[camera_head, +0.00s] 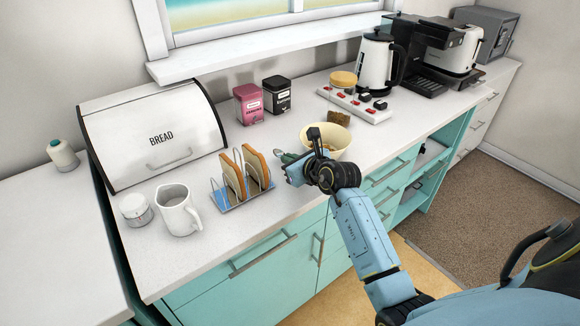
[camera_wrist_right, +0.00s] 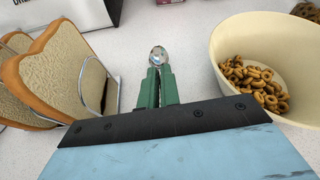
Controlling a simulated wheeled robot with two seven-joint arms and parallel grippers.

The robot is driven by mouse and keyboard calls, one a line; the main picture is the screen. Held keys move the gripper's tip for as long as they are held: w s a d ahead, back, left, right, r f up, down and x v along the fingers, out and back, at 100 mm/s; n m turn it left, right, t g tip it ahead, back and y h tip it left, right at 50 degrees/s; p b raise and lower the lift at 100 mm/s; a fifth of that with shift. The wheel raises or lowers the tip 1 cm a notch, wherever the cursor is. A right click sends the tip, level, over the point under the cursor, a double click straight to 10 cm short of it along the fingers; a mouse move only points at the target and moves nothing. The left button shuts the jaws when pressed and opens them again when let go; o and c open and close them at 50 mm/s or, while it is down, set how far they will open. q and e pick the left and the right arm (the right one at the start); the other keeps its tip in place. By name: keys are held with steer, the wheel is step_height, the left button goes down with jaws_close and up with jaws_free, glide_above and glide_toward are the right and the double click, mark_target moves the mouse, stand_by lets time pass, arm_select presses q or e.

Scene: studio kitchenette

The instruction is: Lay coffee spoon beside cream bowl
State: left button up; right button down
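The cream bowl (camera_head: 338,135) stands on the white counter with ring-shaped cereal in it. It also shows at the right of the right wrist view (camera_wrist_right: 226,45). My right gripper (camera_head: 284,157) is low over the counter, just left of the bowl and right of the toast rack. In the wrist view its green fingers (camera_wrist_right: 157,84) are close together around the handle of the silver coffee spoon (camera_wrist_right: 158,56). The spoon's bowl end sticks out beyond the fingertips. I cannot tell whether the spoon touches the counter. My left gripper is not in view.
A toast rack (camera_head: 225,207) with bread slices stands close on the left.

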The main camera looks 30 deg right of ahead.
steer(key=shift+f, duration=1)
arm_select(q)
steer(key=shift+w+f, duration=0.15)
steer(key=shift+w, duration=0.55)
arm_select(e)
steer(key=c, duration=2.1)
jaws_free()
steer(key=shift+f, duration=0.15)
steer(key=o, duration=0.5)
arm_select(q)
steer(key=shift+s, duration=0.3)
